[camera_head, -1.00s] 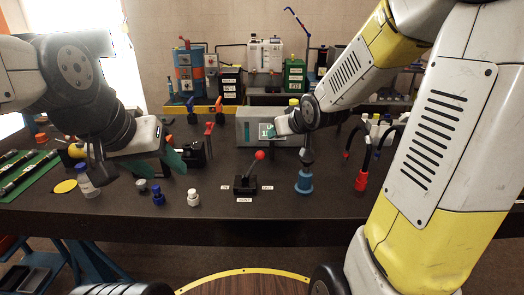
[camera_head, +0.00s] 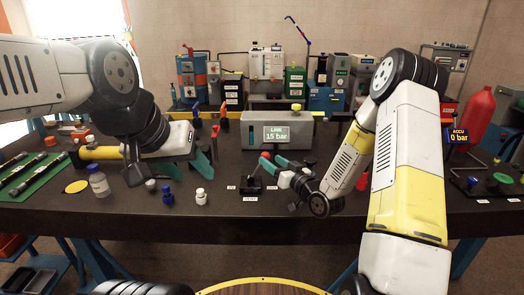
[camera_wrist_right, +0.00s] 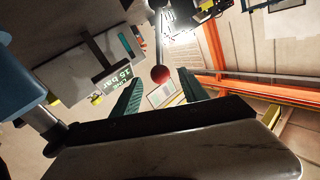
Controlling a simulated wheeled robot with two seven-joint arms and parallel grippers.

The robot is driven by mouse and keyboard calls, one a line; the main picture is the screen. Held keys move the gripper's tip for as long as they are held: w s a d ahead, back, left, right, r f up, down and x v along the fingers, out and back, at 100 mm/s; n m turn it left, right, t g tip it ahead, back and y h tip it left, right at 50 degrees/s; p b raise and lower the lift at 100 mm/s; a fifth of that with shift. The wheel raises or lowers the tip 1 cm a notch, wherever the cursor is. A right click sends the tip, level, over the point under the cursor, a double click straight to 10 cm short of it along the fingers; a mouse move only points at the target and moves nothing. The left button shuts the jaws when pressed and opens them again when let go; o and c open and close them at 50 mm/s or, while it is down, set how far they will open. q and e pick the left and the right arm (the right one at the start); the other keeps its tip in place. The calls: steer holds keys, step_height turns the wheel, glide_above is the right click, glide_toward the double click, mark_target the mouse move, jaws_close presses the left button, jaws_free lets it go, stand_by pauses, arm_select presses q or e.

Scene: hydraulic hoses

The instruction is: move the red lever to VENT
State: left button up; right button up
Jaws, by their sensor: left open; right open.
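The red lever is a thin stem with a red ball knob (camera_head: 265,155) on a black base (camera_head: 250,188) near the front of the bench; it leans slightly right. Small white labels sit around the base, too small to read. My right gripper (camera_head: 276,168) is open at the lever, its teal fingers close to the knob. In the right wrist view, the red knob (camera_wrist_right: 160,74) appears between the two open fingers; whether they touch it I cannot tell. My left gripper (camera_head: 196,158) is open and empty over the bench, left of the lever.
A grey box with a display (camera_head: 277,134) reading LINE 15 bar stands behind the lever. A display at right (camera_head: 459,136) reads ACCU 0 bar.

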steer(key=x, duration=0.7)
steer(key=shift+w+a, duration=0.15)
steer(key=shift+w, duration=0.05)
jaws_close()
steer(key=shift+r, duration=0.1)
stand_by(1.1)
